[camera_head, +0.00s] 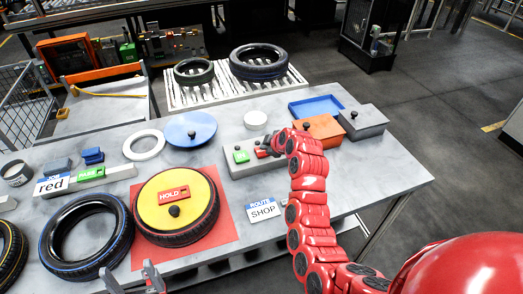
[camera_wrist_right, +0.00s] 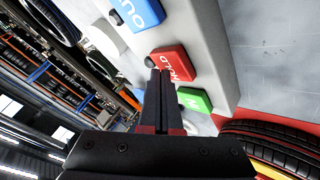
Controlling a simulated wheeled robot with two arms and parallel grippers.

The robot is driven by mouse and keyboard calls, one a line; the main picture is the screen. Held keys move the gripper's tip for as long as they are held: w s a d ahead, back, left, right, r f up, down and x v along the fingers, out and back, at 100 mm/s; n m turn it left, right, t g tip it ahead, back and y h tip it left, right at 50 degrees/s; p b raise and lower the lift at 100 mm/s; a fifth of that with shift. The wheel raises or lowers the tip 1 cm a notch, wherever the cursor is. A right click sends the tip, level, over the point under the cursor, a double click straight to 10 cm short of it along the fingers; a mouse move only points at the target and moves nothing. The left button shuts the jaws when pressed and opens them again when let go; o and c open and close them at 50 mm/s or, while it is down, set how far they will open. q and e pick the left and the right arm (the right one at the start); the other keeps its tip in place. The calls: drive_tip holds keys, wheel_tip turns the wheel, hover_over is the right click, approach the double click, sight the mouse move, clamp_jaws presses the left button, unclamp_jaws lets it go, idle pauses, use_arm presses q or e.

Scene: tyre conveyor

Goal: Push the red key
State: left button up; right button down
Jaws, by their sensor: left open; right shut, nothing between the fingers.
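A grey key panel (camera_head: 238,170) on the table carries a green key (camera_head: 241,155) and a red key (camera_head: 262,154), partly hidden by my right gripper (camera_head: 268,148). In the right wrist view the red key (camera_wrist_right: 173,64), lettered HOLD, sits between a blue key (camera_wrist_right: 139,14) and the green key (camera_wrist_right: 194,101). My right gripper (camera_wrist_right: 158,76) is shut and empty, its fingertips at the red key's edge; I cannot tell whether they touch it. My left gripper (camera_head: 135,280) is open and empty at the bottom edge, in front of the red mat (camera_head: 220,225).
A tyre (camera_head: 150,237) with a yellow disc and a HOLD tag lies on the red mat. A blue-rimmed tyre (camera_head: 50,258) lies left of it. An orange box (camera_head: 325,130) and a grey box (camera_head: 363,118) stand right of my right gripper. The table's right front (camera_head: 390,180) is clear.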

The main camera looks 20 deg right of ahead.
idle(0.4)
drive_tip(key=shift+f+b, duration=0.5)
drive_tip(key=shift+b, duration=0.35)
drive_tip(key=shift+r+b, duration=0.4)
drive_tip(key=shift+b, duration=0.05)
drive_tip(key=shift+r, duration=0.2)
